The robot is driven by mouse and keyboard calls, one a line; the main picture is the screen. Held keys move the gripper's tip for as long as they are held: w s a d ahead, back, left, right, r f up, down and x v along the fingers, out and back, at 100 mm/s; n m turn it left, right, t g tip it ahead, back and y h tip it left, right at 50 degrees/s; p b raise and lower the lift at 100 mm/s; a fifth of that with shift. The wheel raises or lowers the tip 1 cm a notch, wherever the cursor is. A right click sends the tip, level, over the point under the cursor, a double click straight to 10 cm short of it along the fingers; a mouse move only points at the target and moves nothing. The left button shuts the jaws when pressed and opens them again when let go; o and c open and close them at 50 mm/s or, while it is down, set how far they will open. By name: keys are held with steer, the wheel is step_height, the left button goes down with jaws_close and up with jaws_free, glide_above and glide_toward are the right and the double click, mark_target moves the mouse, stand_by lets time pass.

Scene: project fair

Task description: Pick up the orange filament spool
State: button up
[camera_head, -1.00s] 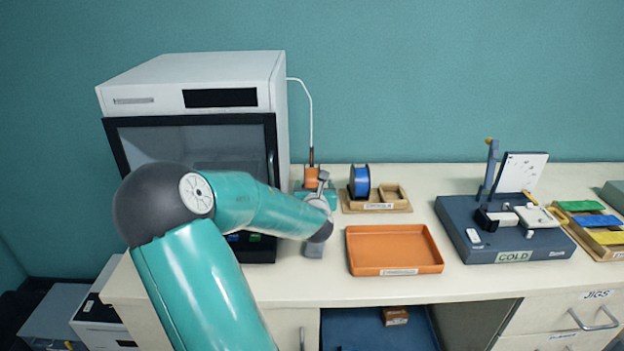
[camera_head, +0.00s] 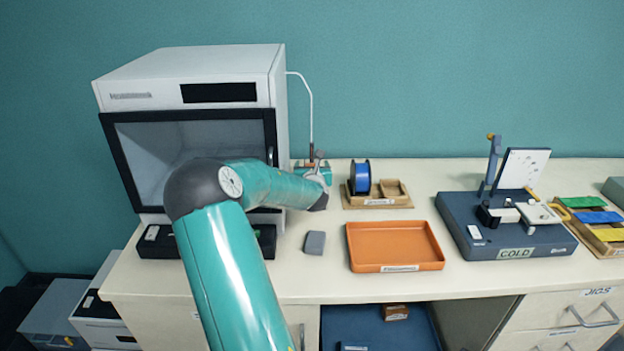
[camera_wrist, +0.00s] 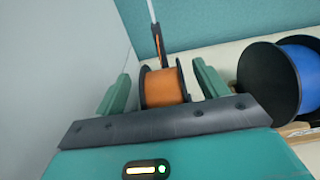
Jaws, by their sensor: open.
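The orange filament spool (camera_wrist: 164,86), with black flanges, shows in the wrist view between the two fingers of my gripper (camera_wrist: 162,92). The fingers stand apart on either side of it, with a gap to the spool on both sides; whether they touch it elsewhere is hidden by the gripper body. A thin filament line rises behind the spool. In the head view my gripper (camera_head: 318,172) is beside the white printer, and it hides most of the spool.
A blue spool (camera_head: 360,178) stands in a wooden holder (camera_head: 376,203) just to the right; it is close in the wrist view (camera_wrist: 296,78). The printer (camera_head: 190,90) borders the left. An orange tray (camera_head: 395,267) and a small grey block (camera_head: 315,242) lie in front.

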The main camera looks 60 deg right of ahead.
steer(key=shift+x, duration=1.15)
steer(key=shift+c, duration=0.2)
steer(key=c, duration=1.5)
steer(key=shift+r, duration=0.1)
jaws_close()
